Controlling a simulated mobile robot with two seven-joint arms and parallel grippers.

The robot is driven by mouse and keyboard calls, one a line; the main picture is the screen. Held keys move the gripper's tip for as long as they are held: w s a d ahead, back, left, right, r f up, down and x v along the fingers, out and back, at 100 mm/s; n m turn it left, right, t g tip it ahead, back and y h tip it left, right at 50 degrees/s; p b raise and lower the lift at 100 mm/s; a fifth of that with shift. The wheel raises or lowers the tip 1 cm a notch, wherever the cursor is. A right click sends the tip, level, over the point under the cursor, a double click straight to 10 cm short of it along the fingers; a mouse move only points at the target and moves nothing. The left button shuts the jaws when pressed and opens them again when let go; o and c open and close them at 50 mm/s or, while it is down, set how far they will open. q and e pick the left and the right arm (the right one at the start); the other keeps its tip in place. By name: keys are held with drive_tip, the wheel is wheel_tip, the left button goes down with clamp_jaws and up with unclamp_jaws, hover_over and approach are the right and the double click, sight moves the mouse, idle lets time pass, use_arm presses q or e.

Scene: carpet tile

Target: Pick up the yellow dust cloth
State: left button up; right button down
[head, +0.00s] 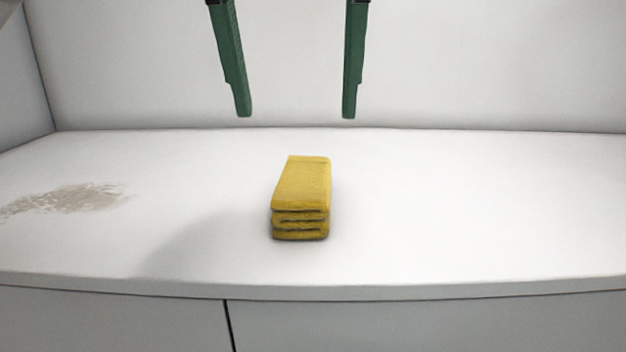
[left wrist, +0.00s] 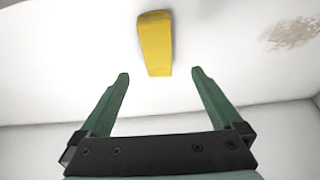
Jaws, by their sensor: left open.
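The yellow dust cloth (head: 302,186) is folded into a thick stack of several layers and lies on a white surface, near the middle of the head view. In the left wrist view the cloth (left wrist: 155,42) lies beyond the fingertips, roughly centred between them. My left gripper (head: 295,114) is open and empty, its two green fingers pointing down above and behind the cloth in the head view. The fingers also show in the left wrist view (left wrist: 160,74), apart from the cloth. My right gripper is in neither view.
A greyish-brown smudge (head: 70,199) marks the white surface (head: 470,215) at left. A white wall (head: 480,65) stands behind and another at the far left. The surface's front edge runs below the cloth. The surface right of the cloth is clear.

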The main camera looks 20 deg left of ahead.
sight(305, 174)
use_arm(q)
drive_tip(key=b+x, duration=0.1)
drive_tip(key=x, duration=0.4)
drive_tip(key=shift+f+b, duration=0.3)
drive_tip(key=x, duration=0.4)
drive_tip(key=shift+w+d+f+b, duration=0.15)
drive_tip(key=shift+w+d+b, duration=0.05)
drive_tip(key=shift+w+b, duration=0.2)
drive_tip(key=shift+w+a+f, duration=0.1)
drive_tip(key=shift+f, duration=0.35)
drive_tip(key=c, duration=1.4)
drive_tip(key=shift+o, duration=0.2)
drive_tip(key=shift+r, duration=0.15)
